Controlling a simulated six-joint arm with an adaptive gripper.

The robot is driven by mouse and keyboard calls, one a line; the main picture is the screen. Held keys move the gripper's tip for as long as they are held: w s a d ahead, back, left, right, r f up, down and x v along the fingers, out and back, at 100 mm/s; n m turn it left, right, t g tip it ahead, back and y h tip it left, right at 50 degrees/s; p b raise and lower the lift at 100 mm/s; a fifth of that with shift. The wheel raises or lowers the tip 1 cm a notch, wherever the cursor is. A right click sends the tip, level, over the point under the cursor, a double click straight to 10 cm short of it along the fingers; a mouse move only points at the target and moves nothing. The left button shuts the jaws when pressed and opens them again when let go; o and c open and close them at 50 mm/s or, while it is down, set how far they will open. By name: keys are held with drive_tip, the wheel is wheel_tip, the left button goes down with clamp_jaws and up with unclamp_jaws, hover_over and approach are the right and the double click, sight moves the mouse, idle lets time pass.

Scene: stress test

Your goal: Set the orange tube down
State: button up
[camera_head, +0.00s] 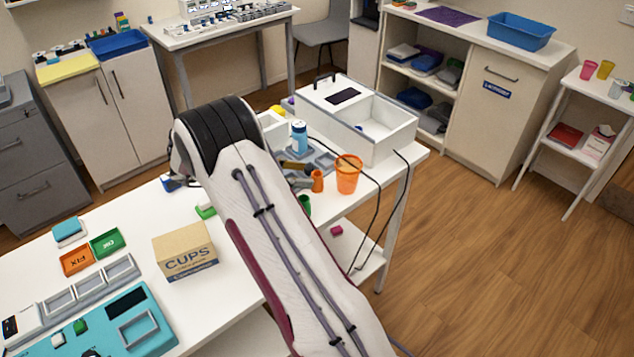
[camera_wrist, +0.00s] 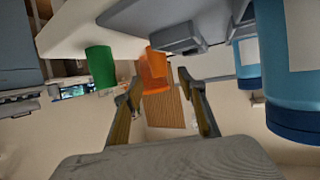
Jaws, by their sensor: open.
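The orange tube (camera_head: 317,181) stands upright on the white table, beside a larger orange cup (camera_head: 348,174). My gripper (camera_head: 302,173) shows in part past my arm, with its fingertips just left of the tube. In the wrist view my gripper (camera_wrist: 160,82) has its two fingers spread apart, with no object held between them. Orange surfaces (camera_wrist: 153,66) show ahead of the fingertips there; I cannot tell where tube and cup separate. My arm hides part of the table around the gripper.
A blue bottle (camera_head: 299,138) stands close behind the gripper; it is large at right in the wrist view (camera_wrist: 292,70). A green cylinder (camera_wrist: 100,66) is left of the fingers. A white open box (camera_head: 385,135) stands behind. A cardboard box (camera_head: 185,251) is left of my arm.

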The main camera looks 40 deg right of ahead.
sight(321, 173)
idle(0.3)
drive_tip(key=shift+r+x, duration=0.15)
drive_tip(key=shift+x, duration=0.8)
drive_tip(key=shift+r+x, duration=0.15)
drive_tip(key=shift+x, duration=1.65)
drive_tip(key=shift+s, duration=0.1)
drive_tip(key=shift+c, duration=0.3)
drive_tip(key=c, duration=1)
drive_tip(key=shift+c, duration=0.2)
drive_tip(key=shift+r, duration=0.2)
wheel_tip(321, 173, up, 10)
drive_tip(key=shift+f, duration=0.15)
